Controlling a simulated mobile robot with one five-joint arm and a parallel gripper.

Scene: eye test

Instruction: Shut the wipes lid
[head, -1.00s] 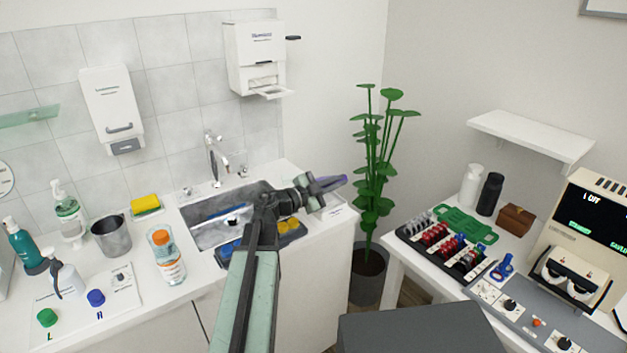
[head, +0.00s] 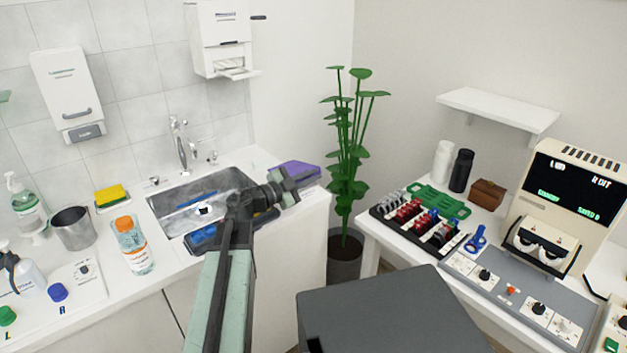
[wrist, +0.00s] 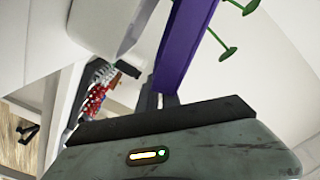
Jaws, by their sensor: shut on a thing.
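The purple wipes lid (head: 301,170) is at the right end of the sink counter, beside the sink. It shows as a broad, slanted purple face just behind my gripper (head: 287,184). In the wrist view the lid (wrist: 185,45) is a long purple slab running up from between my jaws (wrist: 160,108). My gripper is shut on the lid. The arm hides most of the wipes box under it, so I cannot tell how far the lid stands from the box.
The steel sink (head: 165,205) is left of my gripper. A tall green plant (head: 350,150) stands right of the counter, in a grey pot. The right table holds a black rack (head: 385,222) and a beige machine (head: 566,180). An orange-capped bottle (head: 137,258) stands left of the sink.

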